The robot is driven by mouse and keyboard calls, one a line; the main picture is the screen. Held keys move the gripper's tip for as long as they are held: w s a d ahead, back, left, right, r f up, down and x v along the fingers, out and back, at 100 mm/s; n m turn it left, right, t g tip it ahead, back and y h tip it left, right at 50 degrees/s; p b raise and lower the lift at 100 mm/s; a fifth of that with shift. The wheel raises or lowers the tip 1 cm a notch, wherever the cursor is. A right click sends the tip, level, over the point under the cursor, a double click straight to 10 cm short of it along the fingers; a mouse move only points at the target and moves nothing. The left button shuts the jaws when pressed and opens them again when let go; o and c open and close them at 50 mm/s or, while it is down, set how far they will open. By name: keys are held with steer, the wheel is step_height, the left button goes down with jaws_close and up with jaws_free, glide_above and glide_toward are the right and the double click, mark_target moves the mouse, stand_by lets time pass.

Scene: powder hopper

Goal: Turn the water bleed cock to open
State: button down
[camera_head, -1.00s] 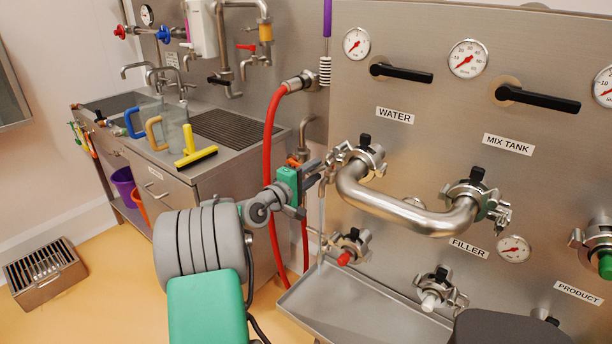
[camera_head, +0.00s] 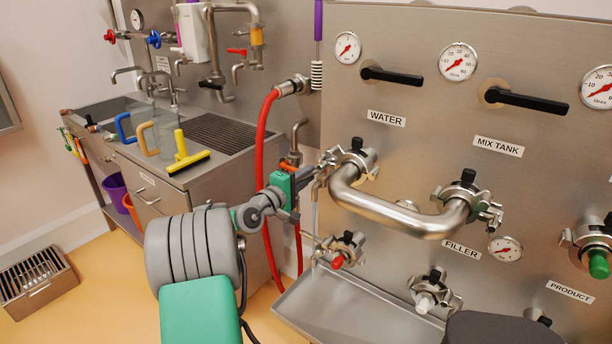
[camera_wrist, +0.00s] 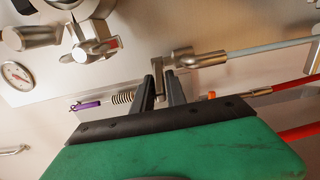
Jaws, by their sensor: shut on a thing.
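The water bleed cock is a small metal cock beside the clamped pipe end below the WATER label (camera_head: 386,118). In the wrist view, its metal body (camera_wrist: 184,58) is just right of my fingertips. My gripper (camera_head: 314,178) reaches it from the left in the head view. The two dark fingers (camera_wrist: 159,84) are shut on its small metal lever (camera_wrist: 157,63). A pale straight line (camera_head: 315,225) hangs below the cock; I cannot tell whether it is water or a thin tube. The fingers partly hide the lever.
A bent steel pipe (camera_head: 400,218) joins the WATER and MIX TANK ports just right of my gripper. A red hose (camera_head: 262,150) hangs behind it. A steel tray (camera_head: 345,305) juts out below. The sink counter (camera_head: 215,170) stands at left.

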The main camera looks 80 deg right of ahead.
steer(key=shift+s+a, duration=0.1)
steer(key=shift+s, duration=0.15)
steer(key=shift+s+a, duration=0.1)
steer(key=shift+s, duration=0.1)
steer(key=shift+s+a, duration=0.1)
steer(key=shift+s, duration=0.1)
steer(key=shift+s+a, duration=0.1)
steer(key=shift+s, duration=0.1)
stand_by(0.3)
steer(key=shift+s, duration=0.1)
steer(key=c, duration=1.4)
jaws_free()
steer(key=shift+c, duration=0.2)
